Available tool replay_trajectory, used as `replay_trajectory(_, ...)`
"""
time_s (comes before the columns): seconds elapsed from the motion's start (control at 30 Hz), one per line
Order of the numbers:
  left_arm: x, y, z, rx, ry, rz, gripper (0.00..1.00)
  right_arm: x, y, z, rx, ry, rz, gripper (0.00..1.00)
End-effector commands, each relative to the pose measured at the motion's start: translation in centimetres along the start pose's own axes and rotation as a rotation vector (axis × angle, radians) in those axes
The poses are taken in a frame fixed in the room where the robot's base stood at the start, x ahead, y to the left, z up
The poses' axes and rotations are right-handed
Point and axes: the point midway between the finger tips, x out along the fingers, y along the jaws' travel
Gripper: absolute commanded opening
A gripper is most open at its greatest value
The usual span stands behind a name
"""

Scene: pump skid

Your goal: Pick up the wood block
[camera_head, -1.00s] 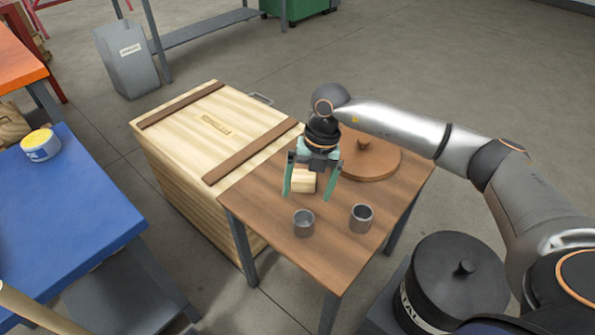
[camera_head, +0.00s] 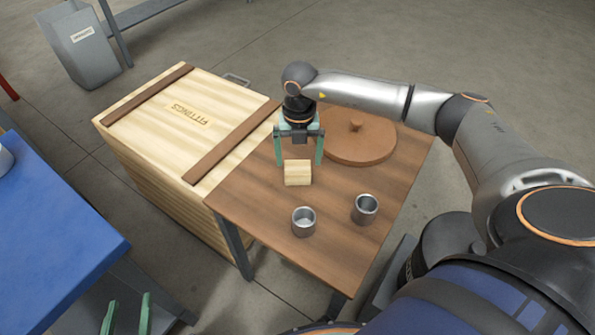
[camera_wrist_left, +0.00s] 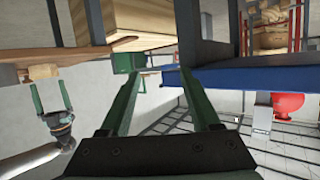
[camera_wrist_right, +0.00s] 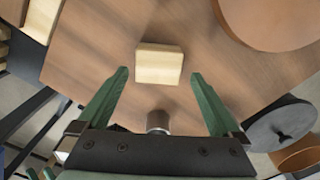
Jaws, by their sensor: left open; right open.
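The wood block (camera_head: 297,172) is a small pale block on the brown wooden table (camera_head: 262,220). My right gripper (camera_head: 299,163) is open just behind the block in the head view. In the right wrist view the block (camera_wrist_right: 159,65) lies ahead of my right gripper (camera_wrist_right: 158,75), about centred between the open green fingers; I cannot tell the height gap. My left gripper (camera_head: 127,312) is open and empty at the bottom left of the head view. In the left wrist view its fingers (camera_wrist_left: 167,75) are spread, with no block between them.
Two grey metal cups (camera_head: 304,221) and (camera_head: 365,208) stand in front of the block. A round brown lid (camera_head: 357,140) lies behind it to the right. A wooden fittings crate (camera_head: 180,125) adjoins the table on the left. A blue bench (camera_head: 50,225) is further left.

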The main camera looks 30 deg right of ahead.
Motion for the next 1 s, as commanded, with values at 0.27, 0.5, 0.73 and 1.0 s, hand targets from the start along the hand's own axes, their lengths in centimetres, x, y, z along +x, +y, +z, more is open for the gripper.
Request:
replay_trajectory(0.27,0.1,-0.5,-3.0,0.036,0.119,-0.008,0.63,2.2,0.1,0.1,0.0,0.002,-0.002,1.0)
replay_trajectory(0.5,-0.5,-0.8,-7.3,0.085,0.289,-0.016,0.63,4.8,0.2,0.4,0.0,0.002,-0.001,1.0)
replay_trajectory(0.73,-0.9,-0.8,-8.7,0.101,0.34,-0.018,0.63,5.5,0.2,0.4,-0.001,0.001,0.0,1.0)
replay_trajectory(1.0,-0.9,-0.8,-8.7,0.101,0.339,-0.018,0.63,5.5,0.2,0.4,-0.001,0.0,0.0,0.88)
